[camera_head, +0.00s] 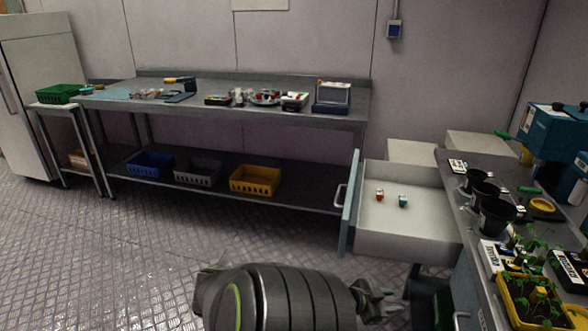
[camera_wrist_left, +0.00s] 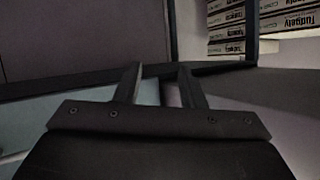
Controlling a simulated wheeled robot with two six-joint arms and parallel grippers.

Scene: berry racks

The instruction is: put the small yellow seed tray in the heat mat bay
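A small yellow seed tray (camera_head: 508,307) holding green seedlings stands on the right bench, at the lower right of the head view. I cannot make out which spot is the heat mat bay. My left gripper (camera_head: 378,297) is in front of and below the open drawer, left of the bench and well apart from the tray. In the left wrist view its two fingers (camera_wrist_left: 160,70) are spread with a gap and nothing between them. My right gripper is not in view.
An open white drawer (camera_head: 420,222) with two small items juts out left of the right bench (camera_head: 459,213). Black pots (camera_head: 495,215) and labelled blocks (camera_head: 490,256) crowd that bench. A long workbench (camera_head: 225,107) stands at the back. The floor (camera_head: 120,255) at left is clear.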

